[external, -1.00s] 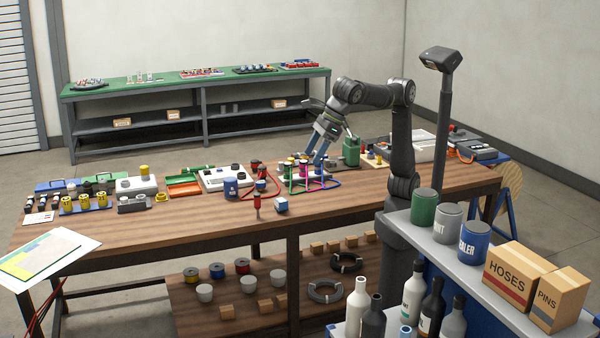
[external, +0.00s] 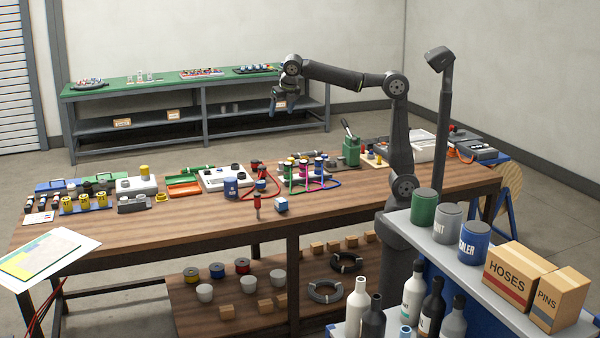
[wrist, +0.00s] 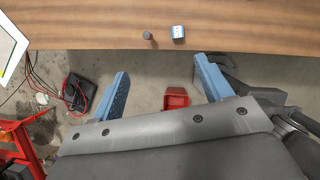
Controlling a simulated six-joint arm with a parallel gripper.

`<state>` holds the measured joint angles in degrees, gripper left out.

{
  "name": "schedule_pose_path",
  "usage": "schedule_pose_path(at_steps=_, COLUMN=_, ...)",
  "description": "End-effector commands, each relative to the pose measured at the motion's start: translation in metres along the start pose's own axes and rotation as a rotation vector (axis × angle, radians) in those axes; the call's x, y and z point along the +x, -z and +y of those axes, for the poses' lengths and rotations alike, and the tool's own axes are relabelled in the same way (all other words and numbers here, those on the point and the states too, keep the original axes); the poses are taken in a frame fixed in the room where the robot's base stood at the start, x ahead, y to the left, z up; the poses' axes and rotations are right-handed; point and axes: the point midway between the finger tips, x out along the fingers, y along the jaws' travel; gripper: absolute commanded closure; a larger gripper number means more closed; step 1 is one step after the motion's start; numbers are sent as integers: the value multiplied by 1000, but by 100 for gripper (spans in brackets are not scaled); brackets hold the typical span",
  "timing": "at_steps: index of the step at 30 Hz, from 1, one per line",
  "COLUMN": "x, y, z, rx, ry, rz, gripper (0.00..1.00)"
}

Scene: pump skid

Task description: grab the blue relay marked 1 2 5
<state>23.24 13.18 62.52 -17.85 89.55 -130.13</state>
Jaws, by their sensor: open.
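A small blue block (external: 281,204) with a pale top sits on the wooden bench near its front edge. It looks like the blue relay, but its marking is too small to read. It also shows in the wrist view (wrist: 179,33), close to the bench edge. My gripper (external: 284,105) is high above the bench, well apart from the block. In the wrist view its two blue fingers (wrist: 161,68) are spread wide with nothing between them.
A red-handled upright tool (external: 257,203) stands just left of the block. A dark blue cup (external: 231,188), a rack with colored cables (external: 305,180) and a green device (external: 351,150) stand behind. The bench front (external: 340,207) right of the block is clear.

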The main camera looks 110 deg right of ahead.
Motion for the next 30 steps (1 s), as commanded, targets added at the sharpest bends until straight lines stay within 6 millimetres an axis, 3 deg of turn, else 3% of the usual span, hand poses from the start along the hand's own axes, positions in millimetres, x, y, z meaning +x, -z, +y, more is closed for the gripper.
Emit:
schedule_pose_path(at_steps=3, x=10, y=-24, z=-36, rx=93, ry=41, rz=7, gripper=28)
schedule_pose_path(at_steps=5, x=18, y=-27, z=-48, rx=120, ry=57, rz=13, gripper=28)
schedule_pose_path(at_steps=11, x=89, y=7, z=-44, rx=107, ry=55, rz=14, gripper=28)
schedule_pose_path(at_steps=14, x=136, y=28, z=-44, rx=105, ry=57, rz=17, gripper=28)
schedule_pose_path(at_steps=18, x=218, y=63, z=-45, rx=103, ry=59, rz=19, gripper=28)
schedule_pose_path(at_steps=21, x=265, y=83, z=-44, rx=103, ry=57, rz=17, gripper=28)
schedule_pose_path(at_steps=24, x=292, y=93, z=-43, rx=106, ry=52, rz=12, gripper=28)
schedule_pose_path(at_steps=30, x=317, y=98, z=-44, rx=108, ry=50, rz=10, gripper=28)
